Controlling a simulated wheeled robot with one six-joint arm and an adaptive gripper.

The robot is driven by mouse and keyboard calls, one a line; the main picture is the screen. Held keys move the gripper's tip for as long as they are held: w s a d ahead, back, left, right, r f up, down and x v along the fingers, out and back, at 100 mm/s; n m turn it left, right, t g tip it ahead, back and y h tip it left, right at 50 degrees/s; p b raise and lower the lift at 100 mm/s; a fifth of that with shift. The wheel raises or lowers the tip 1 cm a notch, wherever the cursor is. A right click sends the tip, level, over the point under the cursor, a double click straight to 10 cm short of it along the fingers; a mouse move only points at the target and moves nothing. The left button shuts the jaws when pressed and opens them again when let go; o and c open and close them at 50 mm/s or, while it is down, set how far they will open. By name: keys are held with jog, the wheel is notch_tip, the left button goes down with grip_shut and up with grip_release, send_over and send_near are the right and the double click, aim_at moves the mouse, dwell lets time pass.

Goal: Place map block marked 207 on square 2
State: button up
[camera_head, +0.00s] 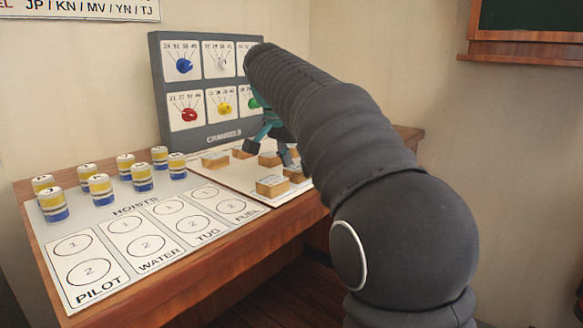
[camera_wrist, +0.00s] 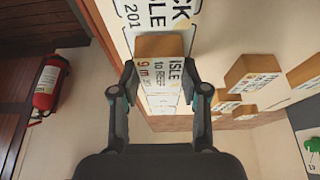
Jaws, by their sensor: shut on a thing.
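In the wrist view my gripper (camera_wrist: 159,78) is shut on a wooden map block (camera_wrist: 160,46) with a white label. Beyond the block is a white printed sheet (camera_wrist: 141,13) with dark outlines and partial words, one "201". In the head view my gripper (camera_head: 268,140) is over the block area, partly hidden by my arm. Several other map blocks stand around it, one at the front (camera_head: 272,187) and one at the left (camera_head: 215,160). I cannot identify square 2.
A grey upright panel (camera_head: 157,95) with coloured knobs stands behind the blocks. Several banded cans (camera_head: 53,205) stand on the HOISTS sheet (camera_head: 105,215) at the left. The wooden desk's front edge (camera_head: 200,285) is clear. A fire extinguisher (camera_wrist: 47,87) shows in the wrist view.

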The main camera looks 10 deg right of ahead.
jog(key=shift+f, duration=0.2)
jog(key=o, duration=1.1)
jog(key=shift+r, duration=0.3)
jog(key=p+v, duration=0.1)
jog(key=v, duration=1)
jog(key=shift+a+r, duration=0.15)
jog(key=shift+r, duration=0.15)
